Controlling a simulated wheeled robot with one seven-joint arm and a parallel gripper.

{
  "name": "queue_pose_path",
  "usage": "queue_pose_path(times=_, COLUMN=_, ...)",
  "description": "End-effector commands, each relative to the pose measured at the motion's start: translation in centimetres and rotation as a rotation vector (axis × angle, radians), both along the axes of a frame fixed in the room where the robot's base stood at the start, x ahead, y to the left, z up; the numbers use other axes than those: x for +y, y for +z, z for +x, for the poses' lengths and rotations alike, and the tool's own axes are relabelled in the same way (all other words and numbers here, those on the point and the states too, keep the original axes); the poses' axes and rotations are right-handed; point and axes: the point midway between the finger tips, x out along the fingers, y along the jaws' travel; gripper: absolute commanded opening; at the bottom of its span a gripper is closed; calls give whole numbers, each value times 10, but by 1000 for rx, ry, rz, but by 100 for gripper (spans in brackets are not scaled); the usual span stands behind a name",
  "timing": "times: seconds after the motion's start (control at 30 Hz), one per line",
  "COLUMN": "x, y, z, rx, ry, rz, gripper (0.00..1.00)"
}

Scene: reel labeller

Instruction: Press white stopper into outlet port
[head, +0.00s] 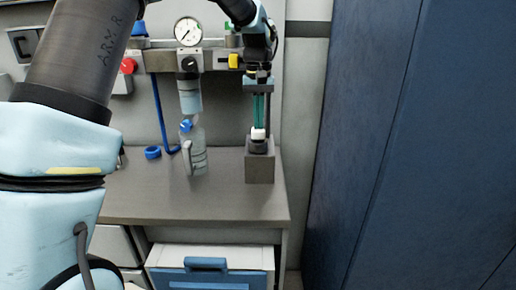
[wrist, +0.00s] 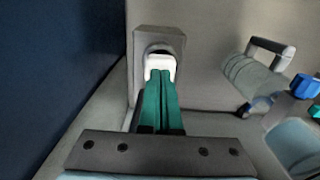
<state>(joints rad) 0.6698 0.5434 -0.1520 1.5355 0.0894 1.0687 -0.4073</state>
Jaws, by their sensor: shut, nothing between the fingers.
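The white stopper (head: 258,134) sits upright on a dark seat on top of a grey block (head: 260,170) at the right end of the bench. It also shows in the wrist view (wrist: 160,64), just beyond my fingertips. My gripper (head: 261,122) points straight down over the stopper. Its green fingers (wrist: 159,78) are shut with nothing between them. The tips are at the stopper or very close above it; I cannot tell whether they touch. I cannot make out for certain which part is the outlet port.
A pressure gauge (head: 188,31) and regulator with a yellow-tipped fitting (head: 234,61) are on the wall behind. A clear jug (head: 194,150) and blue ring (head: 152,152) are left of the block. A tall blue panel (head: 410,150) closes off the right. The front bench top is clear.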

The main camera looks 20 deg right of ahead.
Motion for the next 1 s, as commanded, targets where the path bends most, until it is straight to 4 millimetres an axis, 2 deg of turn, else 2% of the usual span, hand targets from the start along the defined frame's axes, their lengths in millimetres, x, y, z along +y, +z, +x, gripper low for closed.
queue_pose_path(times=0.8, x=0, y=61, z=0, rx=0, ry=0, rz=0, gripper=0)
queue_pose_path(times=1.0, x=0, y=70, z=0, rx=0, ry=0, rz=0, gripper=0)
